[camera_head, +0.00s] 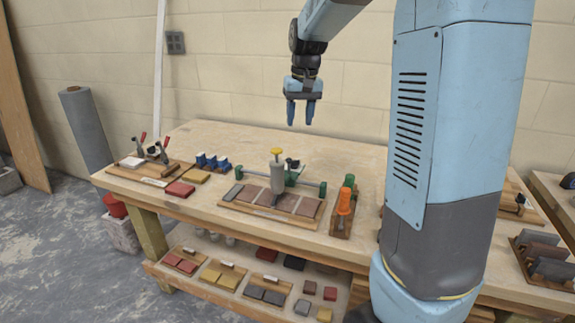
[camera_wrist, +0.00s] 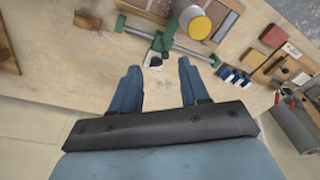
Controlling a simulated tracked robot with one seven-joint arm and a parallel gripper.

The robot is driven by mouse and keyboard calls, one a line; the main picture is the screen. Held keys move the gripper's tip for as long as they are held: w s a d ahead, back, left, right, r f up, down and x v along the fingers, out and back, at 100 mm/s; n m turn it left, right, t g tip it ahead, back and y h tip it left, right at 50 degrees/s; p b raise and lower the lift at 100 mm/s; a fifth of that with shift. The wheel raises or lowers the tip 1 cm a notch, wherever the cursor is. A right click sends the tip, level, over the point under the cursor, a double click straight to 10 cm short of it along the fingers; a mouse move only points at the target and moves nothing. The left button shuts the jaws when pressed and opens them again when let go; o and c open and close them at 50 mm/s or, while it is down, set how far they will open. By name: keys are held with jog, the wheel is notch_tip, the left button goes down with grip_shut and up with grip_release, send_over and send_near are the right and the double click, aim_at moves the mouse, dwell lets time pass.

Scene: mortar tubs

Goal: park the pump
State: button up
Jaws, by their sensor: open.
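What looks like the pump (camera_head: 277,176) is an upright pale cylinder with a yellow knob on top. It stands at a wooden board of brown tiles (camera_head: 257,195), by a green-ended metal bar (camera_head: 306,183). Its foot is partly hidden. In the wrist view the pump (camera_wrist: 199,27) shows from above, beside a green clamp-like part (camera_wrist: 160,44). My gripper (camera_head: 300,115) is open and empty, pointing down above the back of the bench. In the wrist view my gripper (camera_wrist: 158,75) has its fingers apart, with nothing between them and the pump beyond their tips.
A wooden holder (camera_head: 341,226) with an orange item and a green-topped item stands right of the board. Blue blocks (camera_head: 212,162), red and yellow blocks and a clamp fixture (camera_head: 150,165) are left. The bench's back strip (camera_head: 235,135) is clear. A lower shelf holds several coloured tiles.

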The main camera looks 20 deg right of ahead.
jog(key=g, duration=0.1)
send_over(288, 163)
notch_tip(288, 163, down, 6)
jog(key=shift+h, duration=0.3)
jog(key=f, duration=0.9)
jog(key=w+f, duration=0.1)
jog(key=f, duration=0.3)
jog(key=shift+d+f, duration=0.3)
jog(key=shift+c, duration=0.3)
grip_shut()
jog(key=shift+a, duration=0.1)
